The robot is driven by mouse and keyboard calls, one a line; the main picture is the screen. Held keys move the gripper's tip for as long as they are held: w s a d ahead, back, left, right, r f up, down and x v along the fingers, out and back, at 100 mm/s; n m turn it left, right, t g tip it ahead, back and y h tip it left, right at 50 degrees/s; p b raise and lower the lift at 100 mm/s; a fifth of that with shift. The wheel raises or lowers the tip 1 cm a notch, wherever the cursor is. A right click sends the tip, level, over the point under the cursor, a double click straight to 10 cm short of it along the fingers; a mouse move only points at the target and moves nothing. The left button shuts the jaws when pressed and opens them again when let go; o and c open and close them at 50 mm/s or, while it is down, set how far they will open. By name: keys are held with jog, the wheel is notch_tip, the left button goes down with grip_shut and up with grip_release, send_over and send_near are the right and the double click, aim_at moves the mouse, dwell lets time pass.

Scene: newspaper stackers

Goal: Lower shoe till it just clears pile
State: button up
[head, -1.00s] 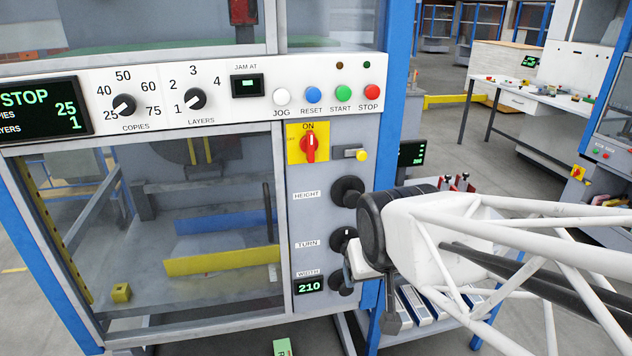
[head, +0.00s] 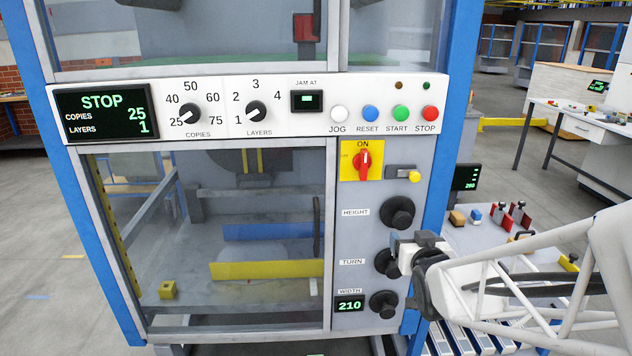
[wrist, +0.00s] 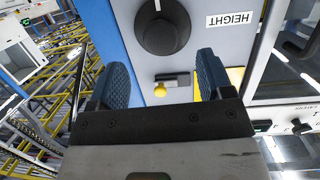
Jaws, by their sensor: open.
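The black HEIGHT knob (head: 398,212) is on the machine's grey side panel, above the TURN knob (head: 386,262). My gripper (head: 402,252) is just in front of the panel, below the HEIGHT knob and partly over the TURN knob. In the wrist view my gripper (wrist: 162,62) shows two blue pads apart with nothing between them. There the HEIGHT knob (wrist: 163,27) lies ahead of the fingertips, with no visible contact. Behind the window hangs a dark block with yellow stripes (head: 250,160); I cannot tell if it is the shoe. I cannot make out a pile.
A red switch on a yellow plate (head: 362,160) and a yellow-tipped latch (head: 402,173) sit above the knobs. The WIDTH knob (head: 383,304) is below, beside a display (head: 349,304) reading 210. A table with small parts (head: 475,240) stands to the right. The main display (head: 105,113) reads STOP.

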aim_at(404, 221)
jog(key=shift+w+d+f+t+y, duration=0.15)
jog(key=shift+w+t, duration=0.2)
jog(key=shift+t, duration=0.25)
jog(key=shift+w+d+r+t+y, duration=0.15)
jog(key=shift+w+t, duration=0.15)
jog(key=shift+t, duration=0.3)
jog(key=shift+w, duration=3.85)
jog(key=c, duration=0.9)
